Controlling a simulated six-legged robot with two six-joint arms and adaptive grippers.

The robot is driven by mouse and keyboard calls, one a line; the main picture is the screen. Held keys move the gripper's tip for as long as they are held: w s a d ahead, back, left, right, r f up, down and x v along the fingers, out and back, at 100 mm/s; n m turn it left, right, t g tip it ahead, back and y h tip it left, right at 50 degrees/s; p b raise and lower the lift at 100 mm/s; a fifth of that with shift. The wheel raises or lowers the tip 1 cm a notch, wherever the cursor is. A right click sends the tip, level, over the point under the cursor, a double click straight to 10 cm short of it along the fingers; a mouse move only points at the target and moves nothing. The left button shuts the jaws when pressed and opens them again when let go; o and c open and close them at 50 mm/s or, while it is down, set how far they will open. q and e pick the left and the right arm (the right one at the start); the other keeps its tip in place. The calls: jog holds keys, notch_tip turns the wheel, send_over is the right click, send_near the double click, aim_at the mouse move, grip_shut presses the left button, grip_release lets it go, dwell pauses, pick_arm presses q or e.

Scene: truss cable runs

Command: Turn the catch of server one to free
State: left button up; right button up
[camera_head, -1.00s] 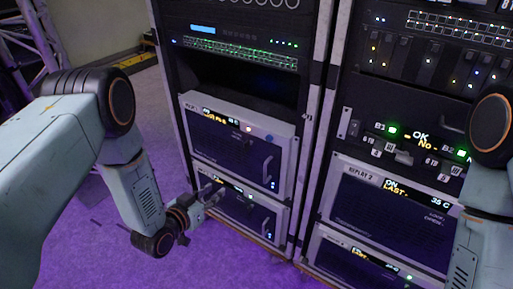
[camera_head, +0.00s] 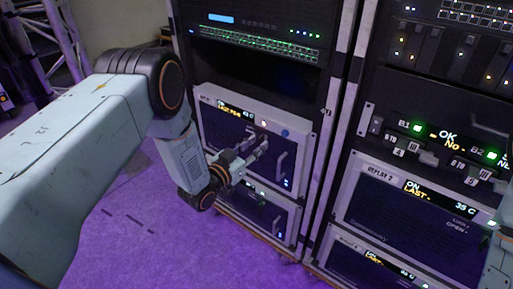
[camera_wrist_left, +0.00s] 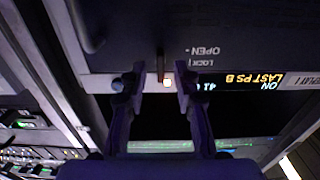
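Server one is the upper grey-framed unit (camera_head: 216,145) in the left rack; its label in the wrist view (camera_wrist_left: 304,88) reads REPLAY 1, upside down. Its catch (camera_wrist_left: 160,63) is a thin dark bar on the front panel, beside the printed words LOCK and OPEN. My left gripper (camera_head: 259,143) is at the upper middle of this front. In the wrist view its fingers (camera_wrist_left: 155,84) are apart, one on each side of the catch; I cannot tell whether they touch it. In the head view the gripper largely hides the catch.
A white-lit button (camera_wrist_left: 167,82) sits close to the catch, between the fingers. A blue knob (camera_head: 285,133) and a handle (camera_head: 280,166) are to the right. A similar unit (camera_head: 237,201) is below. The right rack holds REPLAY 2 (camera_head: 354,198). Floor at left is clear.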

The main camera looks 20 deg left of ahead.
pick_arm(q)
jog(key=shift+w, duration=0.35)
jog(key=shift+d, duration=0.1)
jog(key=shift+c, duration=0.5)
grip_shut()
